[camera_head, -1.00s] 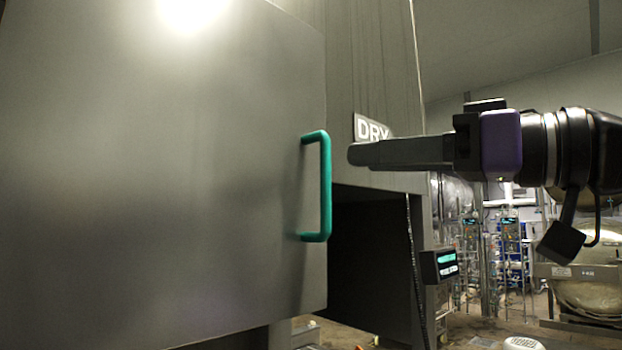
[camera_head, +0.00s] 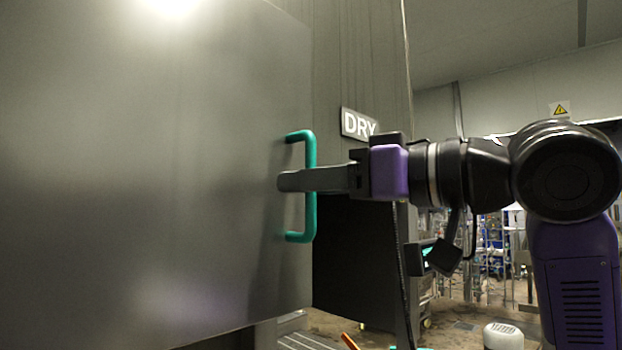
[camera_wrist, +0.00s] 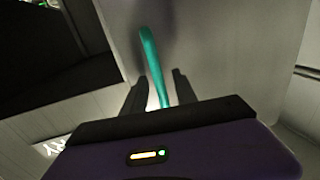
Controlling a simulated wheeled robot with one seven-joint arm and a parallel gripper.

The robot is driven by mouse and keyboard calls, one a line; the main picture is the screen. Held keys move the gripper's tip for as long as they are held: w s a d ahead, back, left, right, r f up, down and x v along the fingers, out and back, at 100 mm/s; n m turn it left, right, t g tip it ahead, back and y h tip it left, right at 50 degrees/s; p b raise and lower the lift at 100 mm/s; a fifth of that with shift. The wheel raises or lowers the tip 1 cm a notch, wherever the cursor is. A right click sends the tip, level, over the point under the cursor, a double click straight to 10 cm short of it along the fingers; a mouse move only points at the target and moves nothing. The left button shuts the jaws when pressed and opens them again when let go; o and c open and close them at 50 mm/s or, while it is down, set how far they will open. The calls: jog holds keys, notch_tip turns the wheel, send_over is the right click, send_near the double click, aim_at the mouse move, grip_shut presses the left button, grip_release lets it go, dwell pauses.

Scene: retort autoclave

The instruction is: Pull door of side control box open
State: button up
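The side control box door (camera_head: 150,200) is a large flat grey panel filling the left of the head view. Its green vertical bar handle (camera_head: 310,215) is near the panel's right edge. My gripper (camera_head: 286,181) reaches in from the right, with its fingers across the middle of the handle. In the wrist view, the handle (camera_wrist: 149,45) runs between the two fingers of my gripper (camera_wrist: 159,78). The fingers stand apart, with a gap visible beside the bar, so the gripper looks open around it.
A grey housing with a DRY sign (camera_head: 359,123) stands behind the door's right edge. A dark recess (camera_head: 355,265) lies below it. A black cable (camera_head: 402,270) hangs there. A white rounded object (camera_head: 503,336) is low at right. Pipework racks stand in the background.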

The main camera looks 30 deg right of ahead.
jog(key=shift+c, duration=0.4)
grip_shut()
dwell(0.9)
